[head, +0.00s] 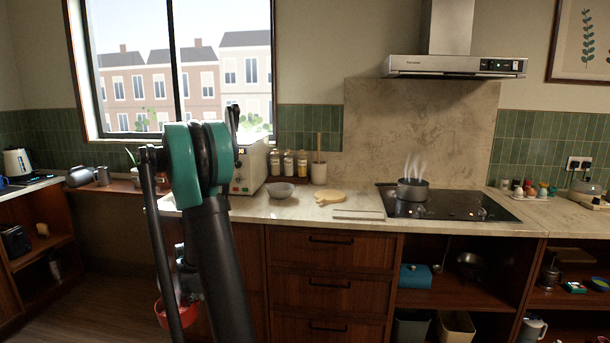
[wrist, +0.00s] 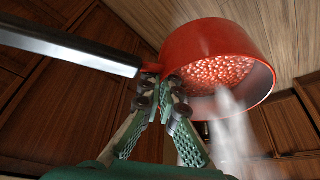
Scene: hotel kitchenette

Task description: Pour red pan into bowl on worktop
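The red pan (wrist: 205,42) has a dark handle with a light edge and holds many small, glossy reddish lumps, with steam at its mouth. My gripper (wrist: 172,90) is shut on it where the handle meets the red wall. In the head view the red pan (head: 176,316) hangs low in front of the cabinets, below worktop height, partly hidden by my arm. It looks roughly level there. A grey bowl (head: 281,190) stands upright on the worktop (head: 300,210), right of my arm and apart from the pan. Its inside is hard to make out.
A microwave-like appliance (head: 247,168), jars (head: 289,165) and a utensil crock (head: 319,173) stand behind the bowl. A wooden board (head: 330,197) lies to its right. A steaming dark pot (head: 412,190) sits on the hob (head: 450,206). The floor at lower left is clear.

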